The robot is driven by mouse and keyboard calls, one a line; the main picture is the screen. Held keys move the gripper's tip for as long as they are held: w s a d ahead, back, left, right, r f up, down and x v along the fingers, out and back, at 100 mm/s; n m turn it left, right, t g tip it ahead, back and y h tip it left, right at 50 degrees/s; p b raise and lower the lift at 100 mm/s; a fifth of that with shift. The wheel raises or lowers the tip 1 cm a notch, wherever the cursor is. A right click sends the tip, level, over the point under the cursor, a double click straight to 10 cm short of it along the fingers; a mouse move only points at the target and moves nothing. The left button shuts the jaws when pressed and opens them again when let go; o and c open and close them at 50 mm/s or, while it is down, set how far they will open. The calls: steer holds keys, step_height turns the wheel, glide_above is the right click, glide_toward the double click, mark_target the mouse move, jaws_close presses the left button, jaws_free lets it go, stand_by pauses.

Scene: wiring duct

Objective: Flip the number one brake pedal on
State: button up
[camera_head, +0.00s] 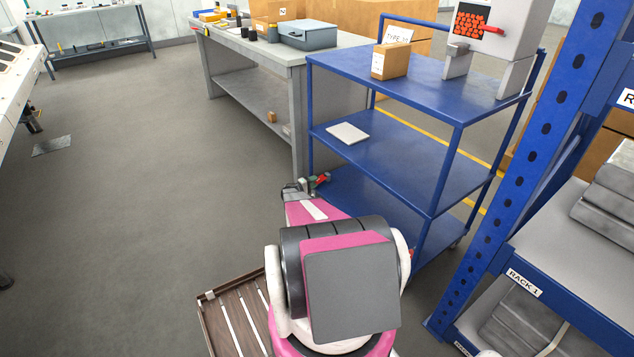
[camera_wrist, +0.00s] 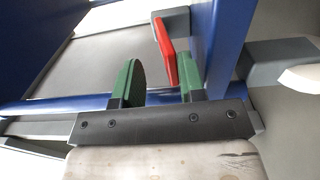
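A red pedal (camera_wrist: 165,50) on a grey mount (camera_wrist: 174,18) shows in the wrist view beside a blue post. My gripper (camera_wrist: 160,88) has two green fingers that stand apart. The pedal's near end shows between them, closer to the right finger; I cannot tell whether they touch. In the head view my gripper (camera_head: 309,184) is beside the left end of the blue cart (camera_head: 345,198), with a small red part (camera_head: 323,178) at its tip. Another small red part (camera_head: 411,253) shows by the cart's near lower corner, partly hidden by my arm. No pedal number is readable.
The cart carries a cardboard box (camera_head: 390,60) and a grey machine (camera_head: 487,50) on top, and a white plate (camera_head: 347,133) on its middle shelf. A grey workbench (camera_head: 290,65) stands behind it. The blue rack (camera_head: 535,170) is close on the right.

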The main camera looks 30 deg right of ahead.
steer(key=a, duration=0.8)
steer(key=shift+s+f, duration=0.15)
steer(key=shift+s, duration=0.2)
steer(key=s+a+r+y, duration=0.9)
steer(key=s+a+r, duration=1)
steer(key=s+a, duration=0.1)
steer(key=s+a+r+m+g+y, duration=0.1)
steer(key=s+a+r+y, duration=0.8)
steer(key=s+a+r, duration=1)
steer(key=s+a, duration=0.2)
steer(key=a, duration=0.2)
steer(key=shift+s+a+g, duration=0.15)
steer(key=shift+s+g, duration=0.05)
steer(key=shift+g, duration=0.1)
steer(key=shift+f, duration=0.1)
